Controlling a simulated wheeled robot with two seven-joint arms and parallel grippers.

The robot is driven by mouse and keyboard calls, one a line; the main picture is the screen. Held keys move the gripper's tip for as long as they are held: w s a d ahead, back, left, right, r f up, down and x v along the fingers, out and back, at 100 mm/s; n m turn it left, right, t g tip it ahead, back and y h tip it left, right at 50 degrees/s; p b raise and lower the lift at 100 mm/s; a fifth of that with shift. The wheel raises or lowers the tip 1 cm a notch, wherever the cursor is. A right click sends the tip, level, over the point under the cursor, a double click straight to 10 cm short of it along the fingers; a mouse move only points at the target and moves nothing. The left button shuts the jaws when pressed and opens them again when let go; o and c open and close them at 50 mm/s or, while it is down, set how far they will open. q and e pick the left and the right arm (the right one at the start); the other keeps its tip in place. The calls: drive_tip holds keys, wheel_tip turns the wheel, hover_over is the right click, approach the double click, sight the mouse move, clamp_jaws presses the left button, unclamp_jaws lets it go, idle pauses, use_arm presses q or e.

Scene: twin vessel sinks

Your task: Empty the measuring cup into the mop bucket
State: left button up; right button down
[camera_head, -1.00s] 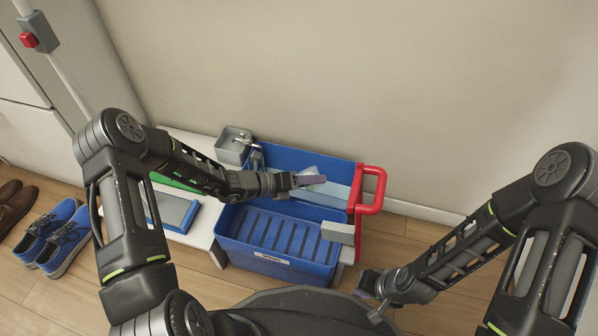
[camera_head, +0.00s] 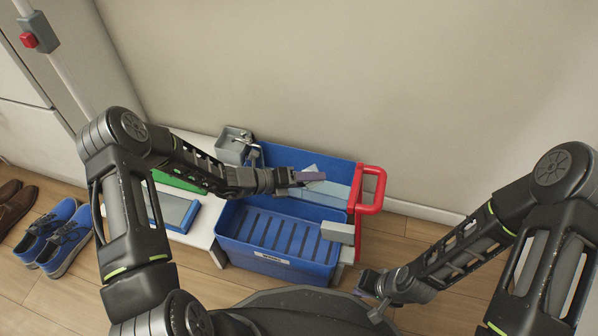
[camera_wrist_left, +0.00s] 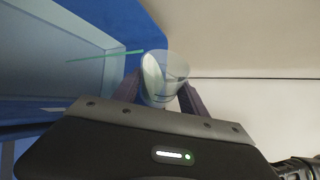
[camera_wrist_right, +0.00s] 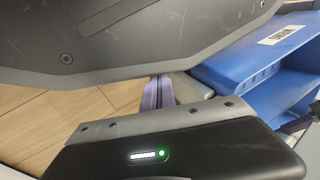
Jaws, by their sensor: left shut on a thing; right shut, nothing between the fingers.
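The blue mop bucket (camera_head: 308,270) stands below the wall with its basin open upward; it also shows in the left wrist view (camera_wrist_left: 50,50). My left gripper (camera_head: 312,177) is over the bucket's back part, shut on the clear measuring cup (camera_wrist_left: 163,75). In the head view only a pale, see-through part of the cup (camera_head: 311,169) shows behind the fingers. The cup looks tilted; its contents cannot be made out. My right gripper (camera_head: 366,282) is shut and empty, low in front of the bucket's right side; its fingers also show in the right wrist view (camera_wrist_right: 159,93).
A red handle (camera_head: 373,190) and a grey block (camera_head: 338,232) are at the bucket's right side. Blue shoes (camera_head: 65,236) stand on the floor.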

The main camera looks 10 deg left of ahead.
use_arm(q)
drive_tip(key=shift+w+a+r+n+g+h, duration=0.1)
drive_tip(key=shift+r+n+g+h, duration=0.2)
drive_tip(key=shift+r+n+h, duration=0.35)
idle(1.1)
drive_tip(key=shift+w+a+f+n+g+b, duration=0.3)
drive_tip(key=shift+w+a+f+n+b, duration=0.3)
drive_tip(key=shift+b, duration=0.25)
idle(0.5)
drive_tip(key=shift+r+n+h, duration=0.2)
drive_tip(key=shift+n+h, duration=0.45)
idle(0.8)
drive_tip(key=shift+s+d+r+m+y+p, duration=0.4)
drive_tip(key=shift+s+d+m+y+p, duration=0.25)
drive_tip(key=shift+m+y+p, duration=0.4)
drive_tip(key=shift+f+m+b, duration=0.25)
drive_tip(key=shift+f+b, duration=0.05)
drive_tip(key=shift+b, duration=0.05)
drive_tip(key=shift+t, duration=0.4)
